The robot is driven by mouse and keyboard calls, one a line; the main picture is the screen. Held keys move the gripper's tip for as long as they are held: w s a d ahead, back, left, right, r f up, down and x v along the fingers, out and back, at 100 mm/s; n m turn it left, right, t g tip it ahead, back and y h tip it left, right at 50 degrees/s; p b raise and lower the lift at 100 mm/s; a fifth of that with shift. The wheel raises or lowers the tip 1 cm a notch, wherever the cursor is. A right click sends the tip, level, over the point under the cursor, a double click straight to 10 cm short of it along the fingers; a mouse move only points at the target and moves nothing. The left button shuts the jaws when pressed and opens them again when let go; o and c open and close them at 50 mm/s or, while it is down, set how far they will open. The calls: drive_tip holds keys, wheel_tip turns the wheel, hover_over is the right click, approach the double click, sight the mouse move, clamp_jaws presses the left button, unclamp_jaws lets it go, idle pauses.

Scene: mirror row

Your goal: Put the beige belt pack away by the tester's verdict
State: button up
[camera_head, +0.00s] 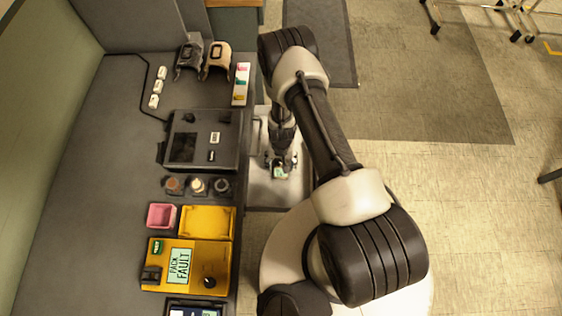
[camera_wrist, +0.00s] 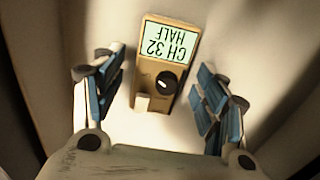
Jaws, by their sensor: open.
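The beige belt pack (camera_wrist: 160,62) lies between my fingers in the wrist view. Its lit display reads "CH 32 HALF", upside down there, with a black knob below. In the head view it shows small (camera_head: 279,173) under my gripper (camera_head: 281,162), over a pale grey surface beside the bench. My gripper (camera_wrist: 160,100) is open, with a gap between each finger and the pack. The yellow tester (camera_head: 215,256) stands on the bench, and its display reads "PACK FAULT". It has a black knob and a small green label.
On the bench (camera_head: 90,190) are a pink bin (camera_head: 161,216), a yellow tray (camera_head: 207,222), a dark console (camera_head: 200,140) and three small round pots (camera_head: 198,185). A dark item (camera_head: 188,60) and a tan item (camera_head: 216,58) stand farther back by a colour-marked strip (camera_head: 240,84).

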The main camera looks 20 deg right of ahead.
drive_tip(key=w+r+n+t+p, duration=0.1)
drive_tip(key=w+r+p, duration=0.15)
drive_tip(key=r, duration=1.95)
drive_tip(key=w+r+t+p, duration=0.1)
drive_tip(key=r+p, duration=0.3)
drive_tip(key=r, duration=1.8)
drive_tip(key=s+d+r+n+t, duration=0.1)
drive_tip(key=s+r, duration=0.8)
drive_tip(key=r, duration=0.5)
drive_tip(key=s+r+n+t, duration=0.1)
drive_tip(key=s+r, duration=0.5)
drive_tip(key=s, duration=0.7)
drive_tip(key=shift+n+t, duration=0.3)
